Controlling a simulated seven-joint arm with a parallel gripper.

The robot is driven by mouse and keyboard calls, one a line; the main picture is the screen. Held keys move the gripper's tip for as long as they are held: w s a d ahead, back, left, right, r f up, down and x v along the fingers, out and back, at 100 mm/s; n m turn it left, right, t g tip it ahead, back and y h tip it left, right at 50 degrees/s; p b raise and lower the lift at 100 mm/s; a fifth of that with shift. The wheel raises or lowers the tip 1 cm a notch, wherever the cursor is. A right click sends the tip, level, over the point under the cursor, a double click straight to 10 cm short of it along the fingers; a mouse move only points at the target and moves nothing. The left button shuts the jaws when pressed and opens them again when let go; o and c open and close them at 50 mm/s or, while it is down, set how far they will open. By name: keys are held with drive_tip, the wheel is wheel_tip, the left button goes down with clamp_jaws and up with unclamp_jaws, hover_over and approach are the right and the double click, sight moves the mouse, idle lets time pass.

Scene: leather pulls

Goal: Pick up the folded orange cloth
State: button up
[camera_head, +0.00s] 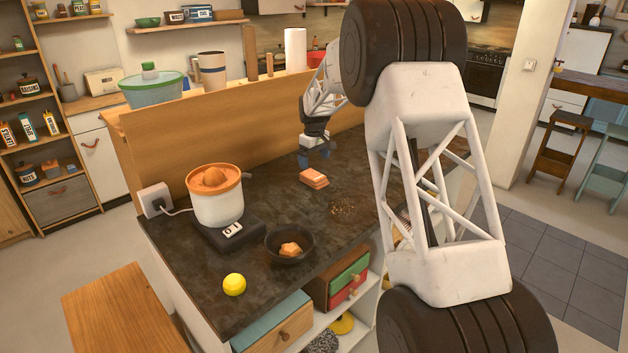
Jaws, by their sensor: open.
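The folded orange cloth (313,179) lies as a small layered stack on the dark countertop (270,213), near its middle. I cannot tell the exact gap between the fingers and the cloth. My white arm link covers the right part of the counter.
An orange-topped juicer (216,195) stands at the counter's left, with a dark bowl (289,244) holding orange-brown pieces and a yellow ball (234,285) in front. A raised wooden ledge (240,128) runs behind.

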sight(314, 175)
drive_tip(key=shift+f, duration=0.1)
drive_tip(key=shift+f, duration=1.2)
drive_tip(key=shift+f, duration=0.1)
drive_tip(key=shift+w+f, duration=0.15)
drive_tip(key=shift+f, duration=1.1)
drive_tip(key=shift+w+f, duration=0.1)
drive_tip(key=shift+f, duration=1.15)
drive_tip(key=c, duration=1.1)
drive_tip(key=shift+r, duration=0.2)
